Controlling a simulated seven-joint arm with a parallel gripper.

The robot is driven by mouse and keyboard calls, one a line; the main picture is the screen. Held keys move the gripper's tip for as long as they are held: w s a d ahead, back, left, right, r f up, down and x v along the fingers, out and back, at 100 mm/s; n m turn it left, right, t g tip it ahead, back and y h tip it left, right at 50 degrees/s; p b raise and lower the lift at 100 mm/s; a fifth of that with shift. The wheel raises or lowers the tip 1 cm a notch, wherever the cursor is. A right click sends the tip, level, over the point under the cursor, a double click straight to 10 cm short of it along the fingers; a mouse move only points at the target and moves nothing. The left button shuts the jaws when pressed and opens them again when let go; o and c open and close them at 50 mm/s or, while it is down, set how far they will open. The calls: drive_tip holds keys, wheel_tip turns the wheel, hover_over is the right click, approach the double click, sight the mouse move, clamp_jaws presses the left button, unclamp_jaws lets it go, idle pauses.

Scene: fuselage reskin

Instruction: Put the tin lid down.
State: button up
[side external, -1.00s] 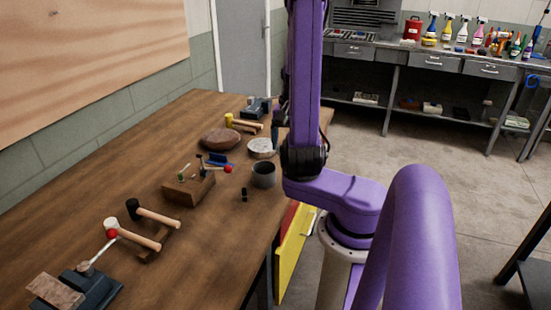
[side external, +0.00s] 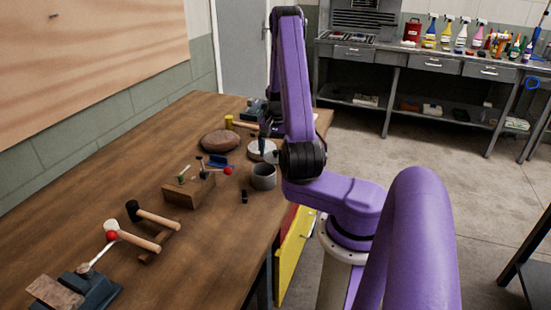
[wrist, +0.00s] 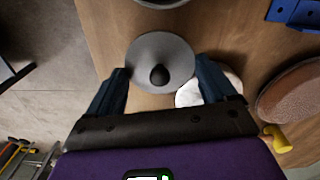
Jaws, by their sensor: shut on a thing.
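The tin lid (wrist: 172,47) is a grey disc with a black knob (wrist: 159,75). In the wrist view it lies between the two fingers of my gripper (wrist: 165,88), which is shut on it. In the side view my gripper (side external: 264,146) is over the far right part of the bench, and the lid (side external: 271,157) shows as a small grey patch, partly hidden. I cannot tell whether the lid touches the bench. The open grey tin (side external: 264,178) stands upright nearer the camera, apart from the lid.
A white round piece (side external: 256,147) lies beside the lid, partly covered by my finger. A brown round pad (side external: 220,141), a yellow-headed mallet (side external: 229,121) and a blue piece (side external: 222,161) are close by.

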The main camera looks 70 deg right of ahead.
sight(276, 156)
drive_tip(key=shift+f, duration=1.6)
drive_tip(key=shift+f, duration=0.1)
drive_tip(key=o, duration=0.8)
